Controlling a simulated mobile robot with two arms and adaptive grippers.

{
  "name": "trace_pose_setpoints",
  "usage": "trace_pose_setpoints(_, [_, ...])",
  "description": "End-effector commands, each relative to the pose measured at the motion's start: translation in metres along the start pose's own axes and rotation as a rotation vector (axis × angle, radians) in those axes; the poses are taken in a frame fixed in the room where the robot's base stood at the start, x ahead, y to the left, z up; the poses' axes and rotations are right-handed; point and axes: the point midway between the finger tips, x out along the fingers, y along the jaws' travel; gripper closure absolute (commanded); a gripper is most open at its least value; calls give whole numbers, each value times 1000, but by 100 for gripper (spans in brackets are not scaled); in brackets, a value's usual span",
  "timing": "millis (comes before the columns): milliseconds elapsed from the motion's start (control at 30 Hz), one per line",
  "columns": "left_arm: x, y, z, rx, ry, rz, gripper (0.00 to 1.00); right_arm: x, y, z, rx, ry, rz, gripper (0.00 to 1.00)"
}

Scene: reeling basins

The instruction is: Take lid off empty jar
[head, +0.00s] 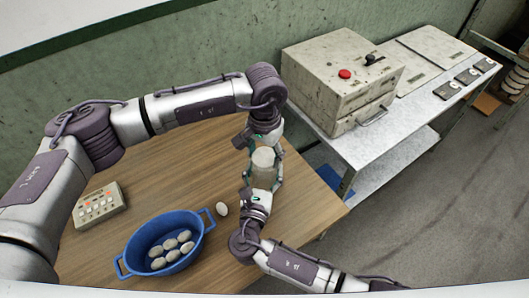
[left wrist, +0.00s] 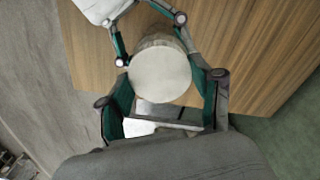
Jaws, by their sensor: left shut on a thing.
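The jar (head: 263,178) stands on the wooden table with its pale round lid (head: 263,157) on top. In the left wrist view the flat lid (left wrist: 160,75) faces the camera, and part of the jar's side (left wrist: 158,40) shows behind it. My left gripper (head: 260,148) reaches in from the far side and is shut on the lid, its fingers (left wrist: 166,92) on either side. My right gripper (head: 262,184) comes from the near side, its fingers closed around the jar's body. Whether the lid has any gap to the jar is hard to tell.
A blue two-handled basin (head: 140,246) holds several pale cocoons, and one loose cocoon (head: 222,209) lies beside it. A button box (head: 98,206) sits at the table's left. A metal bench (head: 385,150) with a machine (head: 335,80) stands at the right.

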Motion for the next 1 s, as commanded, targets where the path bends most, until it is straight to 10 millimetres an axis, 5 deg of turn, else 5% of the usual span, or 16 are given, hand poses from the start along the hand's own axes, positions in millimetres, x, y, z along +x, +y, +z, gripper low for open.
trace_pose_setpoints(1000, [-1, 0, 1, -2280, -2, 0, 77, 0, -1, -1, -1, 2, -1, 100])
